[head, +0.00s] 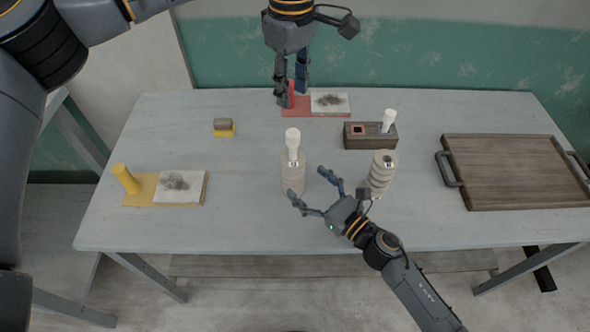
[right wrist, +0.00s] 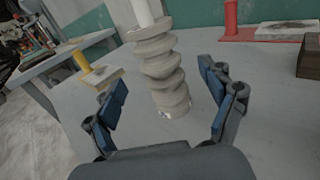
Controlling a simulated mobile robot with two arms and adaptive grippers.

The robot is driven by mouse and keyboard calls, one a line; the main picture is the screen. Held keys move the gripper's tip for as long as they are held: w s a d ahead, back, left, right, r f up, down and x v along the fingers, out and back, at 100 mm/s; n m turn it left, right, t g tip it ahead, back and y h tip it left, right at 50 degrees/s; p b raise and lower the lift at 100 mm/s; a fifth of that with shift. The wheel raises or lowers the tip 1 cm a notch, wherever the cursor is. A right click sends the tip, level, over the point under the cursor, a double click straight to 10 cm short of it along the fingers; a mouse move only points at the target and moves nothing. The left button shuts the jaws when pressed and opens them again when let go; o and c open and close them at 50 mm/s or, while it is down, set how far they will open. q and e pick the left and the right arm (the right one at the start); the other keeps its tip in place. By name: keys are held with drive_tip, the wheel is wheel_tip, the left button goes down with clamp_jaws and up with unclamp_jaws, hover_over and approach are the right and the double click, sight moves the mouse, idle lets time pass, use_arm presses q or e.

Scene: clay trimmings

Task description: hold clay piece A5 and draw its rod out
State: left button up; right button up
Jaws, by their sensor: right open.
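A beige clay piece (head: 292,175) with a white rod (head: 293,140) upright in its top stands mid-table. In the right wrist view this clay piece (right wrist: 165,75) shows spiral ridges, and the rod (right wrist: 143,12) rises out of frame. My right gripper (head: 312,186) is open, its fingers just right of the piece and apart from it; the fingers also show in the right wrist view (right wrist: 163,100). A second ridged clay piece (head: 381,178) stands to the right, with a hole in its top. I see no A5 label. My left gripper (head: 291,90) is at the red stand; its grip is unclear.
The red stand (head: 289,112) bears a smudged pad (head: 330,103). A brown block (head: 370,141) holds a white peg (head: 388,120). A wooden tray (head: 515,172) lies right; a yellow stand (head: 140,193) and small yellow-based block (head: 224,128) lie left.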

sight(293, 170)
drive_tip(key=x, duration=0.5)
drive_tip(key=shift+w+a, duration=0.3)
drive_tip(key=shift+c, duration=0.2)
